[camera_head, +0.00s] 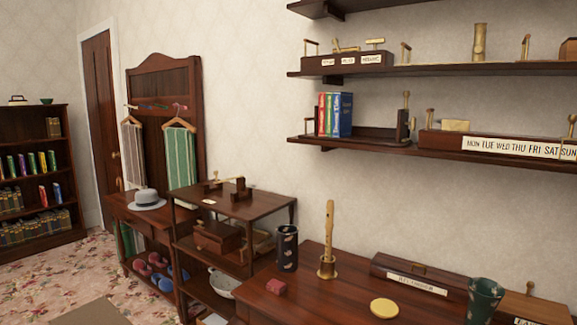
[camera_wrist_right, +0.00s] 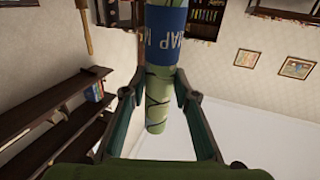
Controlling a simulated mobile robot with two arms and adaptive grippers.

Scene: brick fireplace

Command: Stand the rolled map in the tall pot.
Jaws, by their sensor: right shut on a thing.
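The rolled map (camera_wrist_right: 157,105), a green tube with dark lines and a blue band lettered "MAP", is between the fingers of my right gripper (camera_wrist_right: 154,84) in the right wrist view. That gripper is shut on it. The map's upper end runs out of the picture. Neither the map nor the right gripper shows in the head view. A tall dark pot (camera_head: 287,249) with pale markings, probably the tall pot, stands upright at the table's left back edge in the head view. Its inside is hard to see. My left gripper is in neither view.
Wall shelves (camera_head: 430,145) hang above.

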